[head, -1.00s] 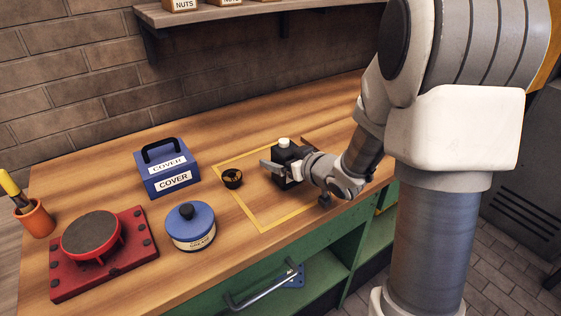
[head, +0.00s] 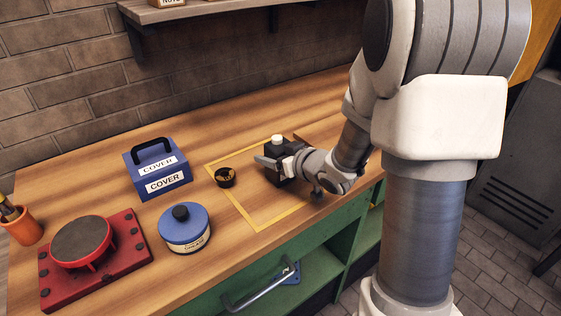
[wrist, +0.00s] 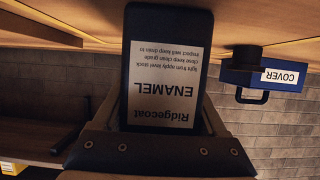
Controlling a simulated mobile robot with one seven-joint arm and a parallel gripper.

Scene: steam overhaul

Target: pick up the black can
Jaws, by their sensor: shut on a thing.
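The black can (head: 276,176) has a white cap and stands upright inside the yellow outline on the bench. My gripper (head: 280,160) reaches it from the right and is shut on it, one finger on each side. Part of the can is hidden behind my gripper. In the wrist view, the can (wrist: 165,25) appears upside down between the fingers of my gripper (wrist: 160,110), with a white "Ridgecoat ENAMEL" label facing the camera. I cannot tell whether its base touches the bench or hangs just above it.
A small black cup-like part (head: 225,177) lies at the outline's left edge. A blue COVER box (head: 157,170), a blue-lidded tin (head: 184,226), a red round stand (head: 83,243) and an orange pot (head: 22,227) stand further left. A shelf (head: 190,12) hangs above the bench (head: 120,190).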

